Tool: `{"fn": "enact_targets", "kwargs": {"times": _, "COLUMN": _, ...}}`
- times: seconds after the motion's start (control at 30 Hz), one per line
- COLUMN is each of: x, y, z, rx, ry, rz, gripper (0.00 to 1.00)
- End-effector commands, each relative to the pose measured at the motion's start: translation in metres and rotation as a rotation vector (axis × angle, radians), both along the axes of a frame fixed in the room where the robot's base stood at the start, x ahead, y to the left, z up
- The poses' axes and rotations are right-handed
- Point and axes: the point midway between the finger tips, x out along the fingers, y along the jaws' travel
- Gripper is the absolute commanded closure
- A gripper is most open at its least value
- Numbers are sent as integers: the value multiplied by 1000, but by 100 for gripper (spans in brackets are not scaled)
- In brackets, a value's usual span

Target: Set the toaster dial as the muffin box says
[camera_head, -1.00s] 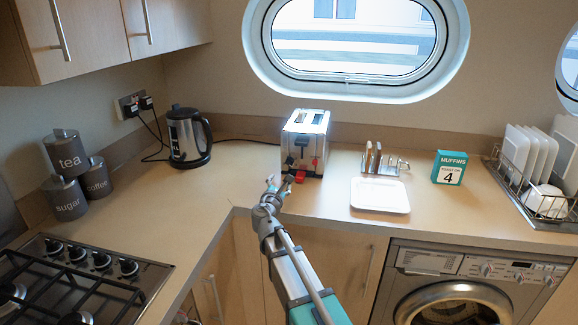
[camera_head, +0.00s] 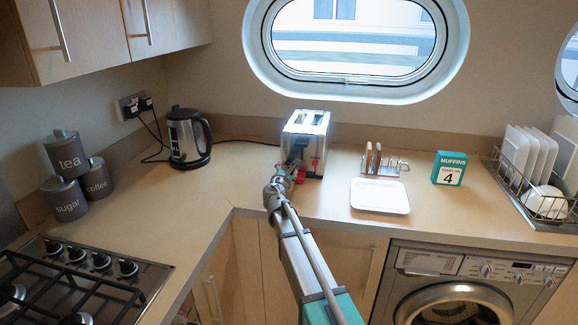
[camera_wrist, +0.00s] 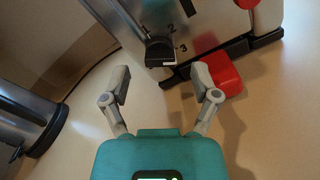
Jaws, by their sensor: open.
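The silver toaster (camera_head: 318,122) stands on the counter below the window. In the wrist view, its black dial (camera_wrist: 160,51) shows low on the toaster's face, with the numbers 2 and 3 beside it; I cannot tell its exact setting. The teal and white muffin box (camera_head: 449,168) stands to the right and shows a large 4. My gripper (camera_wrist: 162,74) is open and empty, its fingers apart on either side of the dial's line and short of it. In the head view my gripper (camera_head: 287,177) is at the toaster's front, partly covering it.
A red block (camera_wrist: 224,76) lies on the counter before the toaster, close by my right-hand finger. A red lever (camera_wrist: 247,3) is on the toaster. A kettle (camera_head: 188,138) stands left; a white plate (camera_head: 380,197) and toast rack (camera_head: 384,163) stand right.

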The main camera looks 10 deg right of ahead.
Motion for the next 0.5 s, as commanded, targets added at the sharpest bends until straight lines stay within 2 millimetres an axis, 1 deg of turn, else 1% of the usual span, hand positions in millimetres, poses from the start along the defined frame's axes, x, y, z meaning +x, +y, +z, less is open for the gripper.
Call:
{"fn": "enact_targets", "kwargs": {"times": 0.03, "x": 9, "y": -2, "z": 0, "rx": 0, "ry": 0, "rz": 0, "gripper": 22}}
{"fn": "enact_targets", "kwargs": {"times": 0.2, "x": 23, "y": -6, "z": 0, "rx": 0, "ry": 0, "rz": 0, "gripper": 22}}
{"fn": "enact_targets", "kwargs": {"times": 0.33, "x": 27, "y": -8, "z": 0, "rx": 0, "ry": 0, "rz": 0, "gripper": 22}}
{"fn": "enact_targets", "kwargs": {"times": 0.5, "x": 28, "y": -9, "z": 0, "rx": 0, "ry": 0, "rz": 0, "gripper": 22}}
